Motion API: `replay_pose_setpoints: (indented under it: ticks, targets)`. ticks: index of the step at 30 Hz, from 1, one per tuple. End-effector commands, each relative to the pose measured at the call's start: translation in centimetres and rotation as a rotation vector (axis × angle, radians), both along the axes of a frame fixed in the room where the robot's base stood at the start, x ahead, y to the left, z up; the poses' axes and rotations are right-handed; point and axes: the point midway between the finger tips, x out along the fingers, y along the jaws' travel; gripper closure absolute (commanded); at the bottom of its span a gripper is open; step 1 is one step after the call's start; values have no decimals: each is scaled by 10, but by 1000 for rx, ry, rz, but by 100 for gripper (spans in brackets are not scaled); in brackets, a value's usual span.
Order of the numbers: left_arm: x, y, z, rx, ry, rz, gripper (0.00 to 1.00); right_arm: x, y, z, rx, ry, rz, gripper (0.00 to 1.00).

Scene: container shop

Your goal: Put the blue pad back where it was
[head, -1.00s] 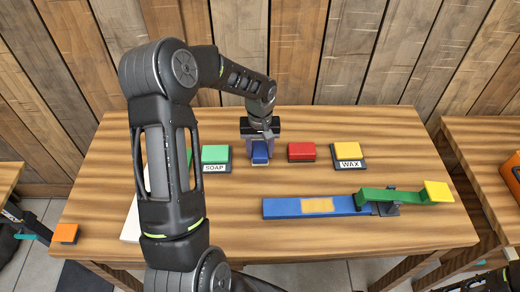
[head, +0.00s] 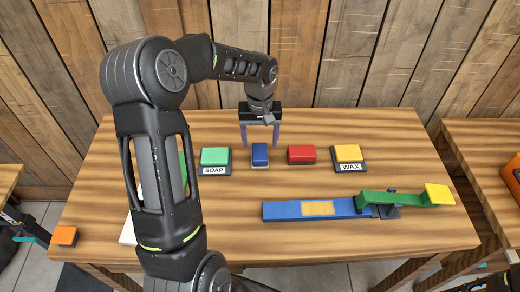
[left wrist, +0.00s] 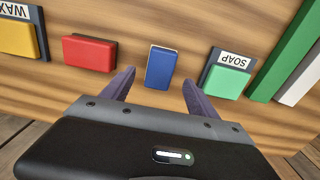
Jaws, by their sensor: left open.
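The blue pad (head: 260,154) lies on the table between the green SOAP pad and the red pad. It also shows in the left wrist view (left wrist: 160,67), beyond and between the fingertips. My left gripper (head: 260,142) is open and empty, raised just behind the blue pad. Its two fingers show apart in the left wrist view (left wrist: 158,85), with the pad clear of both. My right gripper is not seen in the head view.
The green pad (head: 215,156) sits on a SOAP-labelled base, the yellow pad (head: 347,153) on a WAX-labelled one. A red pad (head: 301,154) lies right of the blue one. A blue plank (head: 285,210) and green lever (head: 385,198) lie in front.

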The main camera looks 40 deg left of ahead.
Motion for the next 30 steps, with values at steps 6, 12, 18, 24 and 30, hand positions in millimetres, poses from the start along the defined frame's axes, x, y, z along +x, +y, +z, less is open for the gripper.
replay_pose_setpoints:
  ticks: [6,12,18,24,30]
  targets:
    - [1,0,42,1,-4,0,32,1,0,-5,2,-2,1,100]
    - [0,0,59,-1,-1,1,32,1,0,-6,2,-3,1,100]
    - [0,0,60,-1,1,0,32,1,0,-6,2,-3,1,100]
    - [0,0,60,-1,1,0,32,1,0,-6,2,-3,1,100]
    - [0,0,60,-1,1,0,32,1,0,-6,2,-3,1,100]
